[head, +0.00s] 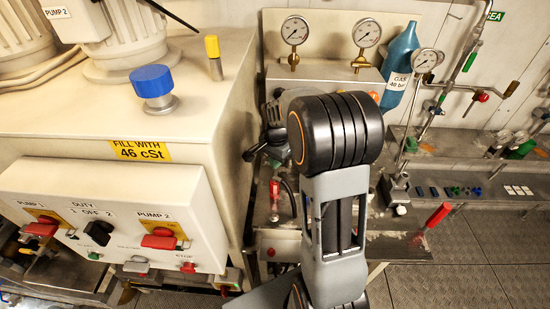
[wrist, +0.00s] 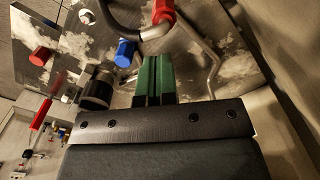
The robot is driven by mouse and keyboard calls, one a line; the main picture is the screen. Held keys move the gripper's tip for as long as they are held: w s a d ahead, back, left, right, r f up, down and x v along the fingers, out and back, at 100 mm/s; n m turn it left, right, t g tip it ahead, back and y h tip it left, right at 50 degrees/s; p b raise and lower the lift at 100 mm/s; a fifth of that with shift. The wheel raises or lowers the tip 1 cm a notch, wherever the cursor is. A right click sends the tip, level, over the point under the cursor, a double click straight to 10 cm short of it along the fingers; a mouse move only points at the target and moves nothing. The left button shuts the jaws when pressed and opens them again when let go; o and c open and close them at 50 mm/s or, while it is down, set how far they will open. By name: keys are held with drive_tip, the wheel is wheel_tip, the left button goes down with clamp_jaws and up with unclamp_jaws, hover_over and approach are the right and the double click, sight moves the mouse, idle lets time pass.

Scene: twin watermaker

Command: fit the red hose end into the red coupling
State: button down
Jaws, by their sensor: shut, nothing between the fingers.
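My gripper (wrist: 156,60) shows in the wrist view with its two green fingers together and nothing between them. A red cylindrical piece (wrist: 160,12) lies just beyond the fingertips, at the top of the view, where a dark curved hose (wrist: 122,27) passes. It looks like the red hose end, but I cannot tell for certain. A second red cylinder (wrist: 41,54) stands on the worn metal plate at the left and may be the red coupling. In the head view my arm hides most of the work spot. A small red piece (head: 274,188) shows left of it.
A blue cylinder (wrist: 125,53) stands left of the fingertips, and a black knob (wrist: 97,91) is nearer. Bent metal pipes (wrist: 205,62) run to the right. In the head view, a pump control box (head: 110,215) is at left and a red handle (head: 437,215) at right.

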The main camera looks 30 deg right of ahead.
sight(276, 177)
drive_tip(key=shift+f+b, duration=1.7)
drive_tip(key=shift+f, duration=0.8)
drive_tip(key=shift+f, duration=0.3)
drive_tip(key=shift+r+p, duration=1.1)
drive_tip(key=shift+r, duration=0.55)
wheel_tip(276, 177, up, 13)
drive_tip(key=shift+b, duration=0.3)
